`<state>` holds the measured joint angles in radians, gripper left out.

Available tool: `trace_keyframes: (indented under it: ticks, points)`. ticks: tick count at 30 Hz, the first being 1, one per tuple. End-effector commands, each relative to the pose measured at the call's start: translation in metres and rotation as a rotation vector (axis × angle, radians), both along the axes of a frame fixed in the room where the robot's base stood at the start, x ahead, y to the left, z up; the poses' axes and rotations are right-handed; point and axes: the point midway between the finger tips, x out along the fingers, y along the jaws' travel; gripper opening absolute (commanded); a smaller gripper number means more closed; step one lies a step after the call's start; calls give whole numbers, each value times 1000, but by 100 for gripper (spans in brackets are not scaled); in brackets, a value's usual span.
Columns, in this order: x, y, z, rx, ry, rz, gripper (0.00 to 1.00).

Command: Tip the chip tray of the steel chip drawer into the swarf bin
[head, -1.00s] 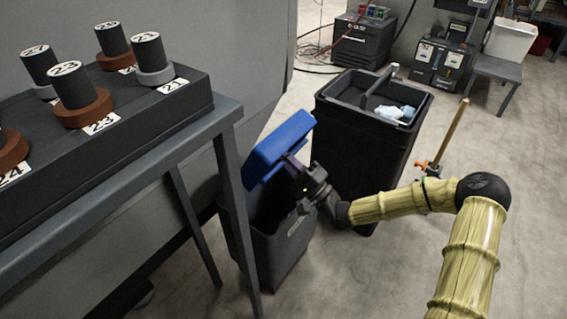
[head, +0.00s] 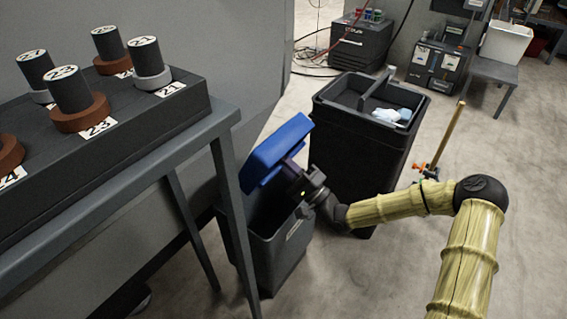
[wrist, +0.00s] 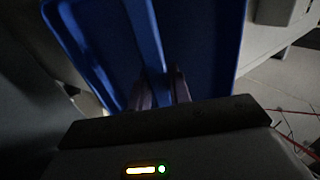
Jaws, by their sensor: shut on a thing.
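The blue chip tray (head: 278,150) is held steeply tilted above the open mouth of a dark grey bin (head: 283,255) with a pale label on its front. This appears to be the swarf bin; the label is too small to read. My gripper (head: 298,180) is shut on the tray at its right side in the head view. In the wrist view, the fingers (wrist: 160,88) close on a blue rib running along the middle of the tray (wrist: 205,60). No chips can be made out in the tray or falling. The steel chip drawer cannot be made out.
A grey bench (head: 165,150) with numbered dark cylinders stands on the left, its leg close beside the bin. A larger black bin (head: 355,150) holding pale blue cloths stands just behind. A wooden-handled tool (head: 452,135) stands to the right.

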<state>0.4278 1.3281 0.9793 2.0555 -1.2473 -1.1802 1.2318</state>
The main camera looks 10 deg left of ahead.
Motion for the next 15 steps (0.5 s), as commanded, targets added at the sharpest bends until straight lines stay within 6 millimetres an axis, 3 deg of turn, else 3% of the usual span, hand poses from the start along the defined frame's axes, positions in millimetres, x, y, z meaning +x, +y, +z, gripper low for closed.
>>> trace_keyframes:
  ticks: [5, 8, 11, 15]
  points:
    - [4, -8, 1, 3, 0, -21, 0]
    - [13, -27, 0, 11, 0, -77, 0]
    - [25, -59, -2, 19, -1, -171, 0]
    - [40, -121, -10, 28, -4, -352, 0]
